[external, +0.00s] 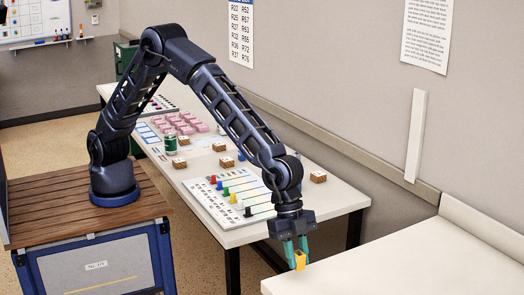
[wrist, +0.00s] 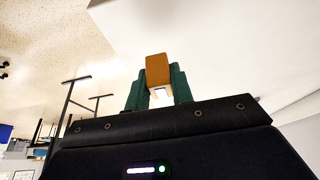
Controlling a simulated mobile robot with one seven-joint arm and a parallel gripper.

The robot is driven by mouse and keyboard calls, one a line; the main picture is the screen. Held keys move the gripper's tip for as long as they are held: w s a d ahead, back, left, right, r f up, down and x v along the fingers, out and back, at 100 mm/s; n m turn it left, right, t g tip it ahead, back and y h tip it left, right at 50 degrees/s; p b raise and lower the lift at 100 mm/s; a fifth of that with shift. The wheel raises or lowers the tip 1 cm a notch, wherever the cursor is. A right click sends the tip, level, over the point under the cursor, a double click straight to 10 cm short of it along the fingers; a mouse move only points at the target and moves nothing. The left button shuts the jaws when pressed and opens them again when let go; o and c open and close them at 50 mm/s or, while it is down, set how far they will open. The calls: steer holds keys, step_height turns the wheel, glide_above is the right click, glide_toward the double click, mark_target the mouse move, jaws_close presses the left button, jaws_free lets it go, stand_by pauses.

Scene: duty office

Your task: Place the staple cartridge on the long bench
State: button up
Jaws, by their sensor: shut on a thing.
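An orange-yellow block, which I take to be the staple cartridge (external: 299,261), is held between the teal fingers of my gripper (external: 295,250). In the wrist view the cartridge (wrist: 158,69) shows as an orange-brown block between the green fingers of my gripper (wrist: 158,92), with a small pale part at its lower end. My gripper points down at the near left corner of a long white bench (external: 420,262). The bench also shows in the wrist view (wrist: 230,45). I cannot tell whether the cartridge touches the bench.
A white table (external: 318,212) to the left carries colored pegs on a printed sheet (external: 205,212), a green can (external: 170,145), pink blocks (external: 178,122) and several small brown blocks. A gap separates it from the bench. The visible bench top is clear.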

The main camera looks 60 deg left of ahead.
mark_target(296, 283)
steer(key=shift+f, duration=2.55)
steer(key=shift+f, duration=0.15)
steer(key=o, duration=1)
steer(key=v, duration=1.2)
